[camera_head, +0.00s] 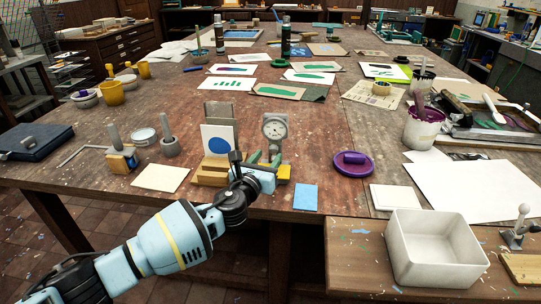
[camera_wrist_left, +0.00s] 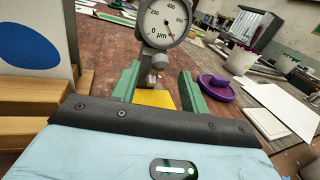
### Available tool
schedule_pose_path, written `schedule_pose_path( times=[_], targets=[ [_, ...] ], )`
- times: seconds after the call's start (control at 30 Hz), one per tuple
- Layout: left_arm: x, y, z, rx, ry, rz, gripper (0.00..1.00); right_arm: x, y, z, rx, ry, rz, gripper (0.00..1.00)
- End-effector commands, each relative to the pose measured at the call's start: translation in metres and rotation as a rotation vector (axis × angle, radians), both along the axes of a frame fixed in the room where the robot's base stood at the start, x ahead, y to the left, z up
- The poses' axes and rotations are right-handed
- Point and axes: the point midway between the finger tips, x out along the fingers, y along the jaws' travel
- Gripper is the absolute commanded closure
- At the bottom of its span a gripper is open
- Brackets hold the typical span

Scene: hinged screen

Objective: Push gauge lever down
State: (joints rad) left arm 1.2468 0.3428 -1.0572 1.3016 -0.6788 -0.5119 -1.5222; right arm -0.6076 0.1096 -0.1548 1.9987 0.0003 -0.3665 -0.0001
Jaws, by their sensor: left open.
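The gauge (camera_head: 275,130) is a grey round dial on a stand near the table's front edge. In the left wrist view, the dial (camera_wrist_left: 164,20) is large at the top, with a grey stem and foot below it. I cannot clearly make out its lever; it may be hidden by my gripper. My left gripper (camera_head: 265,160) is open in front of the gauge, its green fingers pointing toward the gauge's base. In the left wrist view, the fingers (camera_wrist_left: 158,88) stand apart, with a yellow block (camera_wrist_left: 155,98) showing between them. I cannot tell whether they touch.
A wooden stand with a blue-oval card (camera_head: 218,139) is close left of the gripper. A purple lidded disc (camera_head: 353,163) and a blue card (camera_head: 306,197) lie to the right. A white bin (camera_head: 432,250) stands at the front right. The table between gauge and disc is clear.

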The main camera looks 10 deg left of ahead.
Motion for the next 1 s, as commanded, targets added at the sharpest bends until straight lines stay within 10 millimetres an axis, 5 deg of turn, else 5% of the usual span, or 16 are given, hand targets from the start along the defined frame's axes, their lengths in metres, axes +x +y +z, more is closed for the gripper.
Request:
schedule_pose_path(
  times=[0.23, 0.63, 1.0],
  targets=[
    [0.023, -0.006, -0.002, -0.001, 0.001, 0.001, 0.55, 0.006, 0.0, -0.006, 0.001, -0.007, 0.0, 0.64],
    [0.028, -0.007, 0.0, -0.001, -0.001, 0.0, 0.55, 0.006, 0.001, -0.006, 0.002, -0.007, -0.001, 0.64],
    [0.028, -0.007, 0.0, -0.001, 0.0, 0.0, 1.0, 0.003, 0.001, -0.007, 0.003, -0.001, -0.002, 0.64]
  ],
)
